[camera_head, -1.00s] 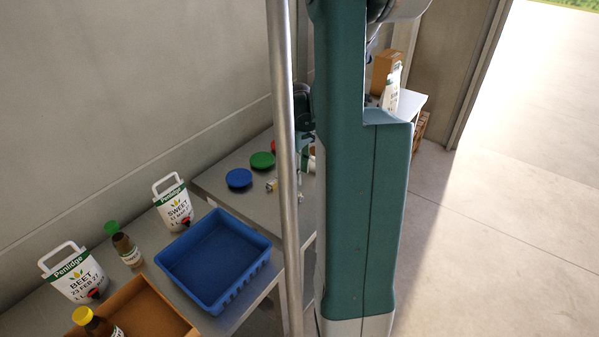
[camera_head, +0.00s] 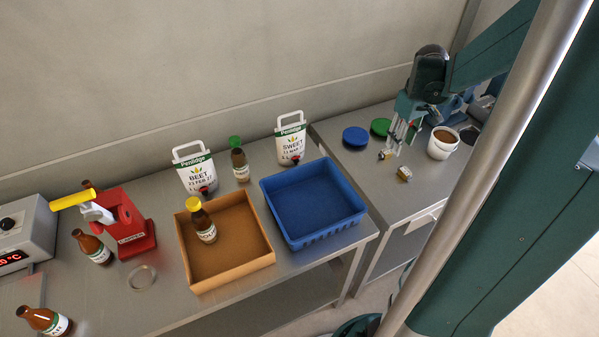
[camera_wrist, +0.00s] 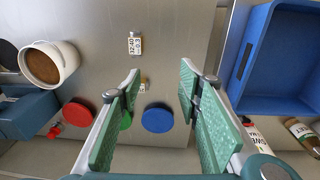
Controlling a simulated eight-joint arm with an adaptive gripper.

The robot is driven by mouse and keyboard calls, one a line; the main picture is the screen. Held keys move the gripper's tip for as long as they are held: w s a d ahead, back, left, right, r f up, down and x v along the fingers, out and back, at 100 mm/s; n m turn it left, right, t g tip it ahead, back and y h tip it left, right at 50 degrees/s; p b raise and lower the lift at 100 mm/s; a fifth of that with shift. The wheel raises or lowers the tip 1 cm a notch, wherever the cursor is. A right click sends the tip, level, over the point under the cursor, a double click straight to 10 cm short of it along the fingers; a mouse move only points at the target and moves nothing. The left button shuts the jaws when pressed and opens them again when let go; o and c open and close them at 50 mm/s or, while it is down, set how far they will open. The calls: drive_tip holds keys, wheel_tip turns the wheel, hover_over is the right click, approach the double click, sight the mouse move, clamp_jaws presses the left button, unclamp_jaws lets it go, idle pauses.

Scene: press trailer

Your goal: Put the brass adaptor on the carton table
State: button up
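Two small brass-coloured fittings with pale tags lie on the right steel table (camera_head: 350,185): a front fitting (camera_head: 404,173) and a rear fitting (camera_head: 386,154) by the blue lid. The wrist view shows the front fitting (camera_wrist: 134,43) and the rear fitting (camera_wrist: 143,87), the latter beside a finger. I cannot tell which is the brass adaptor. My gripper (camera_head: 402,132) points down above this table, close to the rear fitting in the picture. In the wrist view my gripper (camera_wrist: 160,72) is open and empty. A shallow open carton (camera_head: 236,272) stands on the left steel table (camera_head: 185,305).
Blue (camera_head: 355,137) and green (camera_head: 381,127) lids and a white bucket (camera_head: 441,151) lie around my gripper. A blue tray (camera_head: 318,233) stands on the left table near the gap. Bottles, pouches, and a red press (camera_head: 133,238) crowd that table. A metal pole (camera_head: 480,175) crosses the view.

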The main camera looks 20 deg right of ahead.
drive_tip(key=a+r+t, duration=0.1)
drive_tip(key=a+r, duration=0.4)
drive_tip(key=a, duration=0.6)
drive_tip(key=a+r+t, duration=0.2)
drive_tip(key=a+r, duration=0.3)
drive_tip(key=a, duration=0.6)
drive_tip(key=s+a+r+t, duration=0.1)
drive_tip(key=s+a, duration=0.3)
drive_tip(key=a, duration=0.6)
drive_tip(key=s+a+r+t, duration=0.1)
drive_tip(key=s+a, duration=0.3)
drive_tip(key=a, duration=0.5)
drive_tip(key=shift+a+r+t+y, duration=0.15)
drive_tip(key=shift+a+t+y, duration=0.2)
drive_tip(key=shift+t, duration=0.35)
